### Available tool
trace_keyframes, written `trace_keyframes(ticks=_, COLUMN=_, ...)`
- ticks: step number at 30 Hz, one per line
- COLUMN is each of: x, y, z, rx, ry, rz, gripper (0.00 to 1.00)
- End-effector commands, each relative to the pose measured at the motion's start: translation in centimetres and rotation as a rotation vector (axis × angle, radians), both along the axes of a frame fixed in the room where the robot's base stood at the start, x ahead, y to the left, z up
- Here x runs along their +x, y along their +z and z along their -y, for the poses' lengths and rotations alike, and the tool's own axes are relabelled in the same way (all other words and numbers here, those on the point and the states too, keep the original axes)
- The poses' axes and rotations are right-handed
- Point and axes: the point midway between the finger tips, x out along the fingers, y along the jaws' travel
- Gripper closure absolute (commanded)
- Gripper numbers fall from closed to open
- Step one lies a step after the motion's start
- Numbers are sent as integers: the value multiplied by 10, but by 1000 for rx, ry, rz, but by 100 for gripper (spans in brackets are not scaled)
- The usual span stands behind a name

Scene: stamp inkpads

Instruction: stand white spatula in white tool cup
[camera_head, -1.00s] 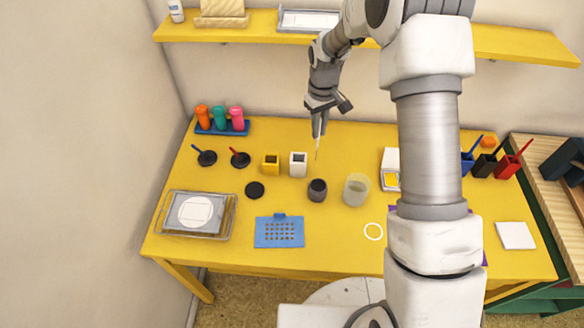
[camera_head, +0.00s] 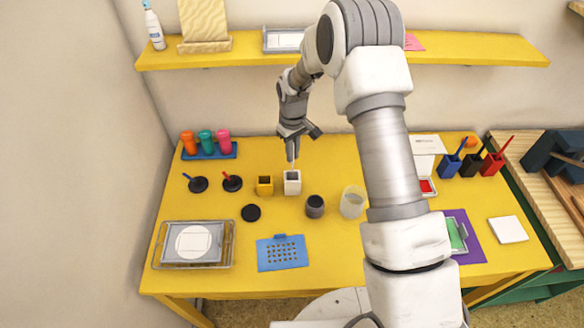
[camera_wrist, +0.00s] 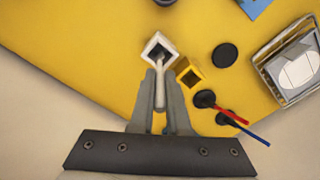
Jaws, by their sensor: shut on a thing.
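My gripper (camera_head: 291,147) points down above the white tool cup (camera_head: 292,187). It is shut on the white spatula (camera_head: 293,165), whose lower part reaches down to the cup's mouth. In the wrist view the spatula (camera_wrist: 159,97) lies between the fingers (camera_wrist: 160,80), and the square white cup (camera_wrist: 147,47) is just beyond the fingertips. The spatula's end overlaps the cup's dark opening. I cannot tell how deep it is inside, if at all. The cup stands upright on the yellow table.
A yellow cup (camera_head: 265,186) stands close to the left of the white cup; it also shows in the wrist view (camera_wrist: 188,72). A dark round jar (camera_head: 315,207) and a clear beaker (camera_head: 352,203) stand to the right. A black disc (camera_head: 251,213) lies in front.

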Motion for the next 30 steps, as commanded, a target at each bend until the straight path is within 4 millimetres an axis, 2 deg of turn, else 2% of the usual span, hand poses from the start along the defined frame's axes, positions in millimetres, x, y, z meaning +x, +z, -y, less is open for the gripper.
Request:
trace_keyframes(ticks=8, x=-1, y=-24, z=0, rx=0, ry=0, rz=-2, gripper=100)
trace_keyframes(ticks=13, x=0, y=-46, z=0, rx=0, ry=0, rz=-1, gripper=100)
trace_keyframes(ticks=25, x=0, y=-54, z=0, rx=1, ry=-1, rz=1, gripper=100)
trace_keyframes(ticks=26, x=0, y=-54, z=0, rx=1, ry=-1, rz=1, gripper=84)
trace_keyframes(ticks=30, x=0, y=-52, z=0, rx=1, ry=-1, rz=1, gripper=59)
